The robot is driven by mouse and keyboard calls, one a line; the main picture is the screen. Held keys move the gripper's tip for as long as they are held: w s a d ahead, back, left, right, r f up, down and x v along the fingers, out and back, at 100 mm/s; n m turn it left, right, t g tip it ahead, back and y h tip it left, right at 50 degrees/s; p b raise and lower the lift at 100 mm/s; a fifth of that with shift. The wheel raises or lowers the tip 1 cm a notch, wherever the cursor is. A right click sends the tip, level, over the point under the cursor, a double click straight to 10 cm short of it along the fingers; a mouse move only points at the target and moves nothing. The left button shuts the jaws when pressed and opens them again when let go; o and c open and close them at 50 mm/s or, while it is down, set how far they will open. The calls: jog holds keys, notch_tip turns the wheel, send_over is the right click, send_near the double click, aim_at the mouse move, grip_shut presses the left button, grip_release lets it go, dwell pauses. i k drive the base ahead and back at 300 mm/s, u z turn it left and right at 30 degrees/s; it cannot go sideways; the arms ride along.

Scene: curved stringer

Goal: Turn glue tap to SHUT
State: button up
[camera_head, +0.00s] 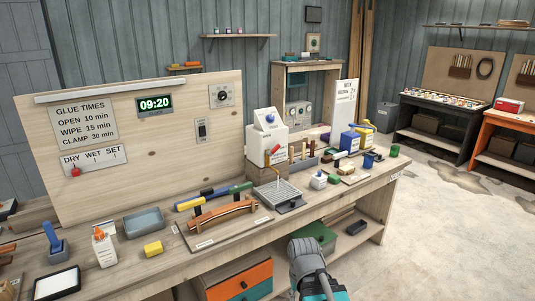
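A white glue dispenser (265,138) stands on the bench a little right of the picture's middle, on a wooden block. A blue knob (270,118) sits on its upper face. A red tap lever (276,149) is on its front, tilted up to the right. Small lettering near the tap is too small to read. A thin spout (277,169) hangs below, over a ridged grey drip tray (275,192). A grey and teal part of my arm shows at the bottom edge, below the bench front and well apart from the tap. My gripper's fingers are not in view.
A curved wooden piece (222,212) lies on a board left of the drip tray. Clamps with blue and green handles (241,187) lie behind it. The floor at right (440,230) is clear.

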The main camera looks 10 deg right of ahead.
aim_at(270, 153)
jog(key=z, duration=0.1)
jog(key=i, duration=0.95)
jog(key=u, duration=0.05)
